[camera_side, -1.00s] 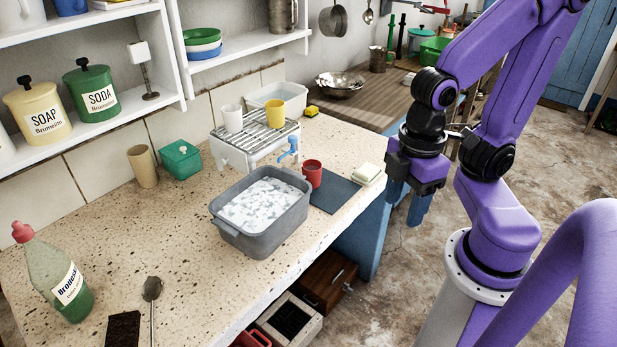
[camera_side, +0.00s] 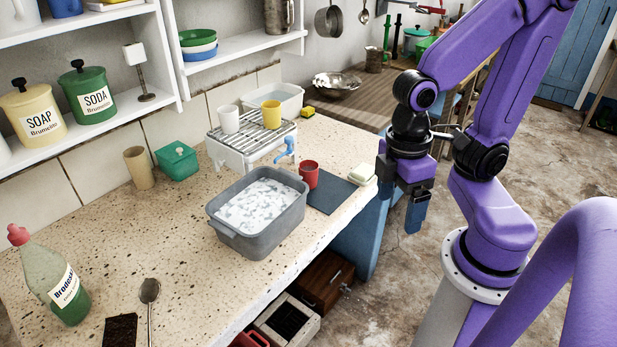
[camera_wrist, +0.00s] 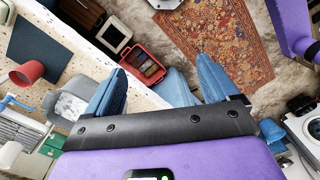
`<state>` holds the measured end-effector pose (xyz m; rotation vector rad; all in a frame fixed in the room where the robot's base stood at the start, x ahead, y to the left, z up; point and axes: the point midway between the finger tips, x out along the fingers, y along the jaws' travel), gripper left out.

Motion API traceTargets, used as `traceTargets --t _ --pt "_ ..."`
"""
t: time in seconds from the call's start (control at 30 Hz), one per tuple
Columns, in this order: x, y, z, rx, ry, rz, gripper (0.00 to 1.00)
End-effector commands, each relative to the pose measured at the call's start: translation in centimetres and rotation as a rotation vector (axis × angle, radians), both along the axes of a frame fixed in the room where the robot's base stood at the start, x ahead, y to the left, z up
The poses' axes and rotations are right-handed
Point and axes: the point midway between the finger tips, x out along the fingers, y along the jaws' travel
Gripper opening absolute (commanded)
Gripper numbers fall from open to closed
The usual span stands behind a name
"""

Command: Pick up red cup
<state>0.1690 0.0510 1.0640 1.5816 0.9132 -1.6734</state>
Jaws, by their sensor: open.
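The red cup (camera_side: 309,174) stands upright by the back left edge of a dark mat (camera_side: 333,195), close to the grey basin. In the wrist view the red cup (camera_wrist: 27,73) shows at the left edge, beside the dark mat (camera_wrist: 38,50). My gripper (camera_side: 400,197) is to the right of the cup, off the counter's front edge, fingers pointing down. In the wrist view my gripper (camera_wrist: 160,70) has its blue fingers spread wide with nothing between them.
A grey basin (camera_side: 224,226) of suds stands left of the cup. A blue tap (camera_side: 286,148) is just behind it, and a pale soap block (camera_side: 362,173) lies right of the mat. A wire rack (camera_side: 262,135) holds a yellow cup (camera_side: 271,112) and a white cup (camera_side: 229,119).

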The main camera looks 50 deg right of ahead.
Motion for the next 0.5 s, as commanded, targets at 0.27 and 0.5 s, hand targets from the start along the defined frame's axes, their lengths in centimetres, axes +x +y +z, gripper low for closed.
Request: traceTargets --t 0.27,0.5 --pt "1.4 -0.2 -2.0 -0.046 0.235 -0.334 0.88" --pt "2.8 0.6 -3.0 -0.029 0.443 -0.635 0.88"
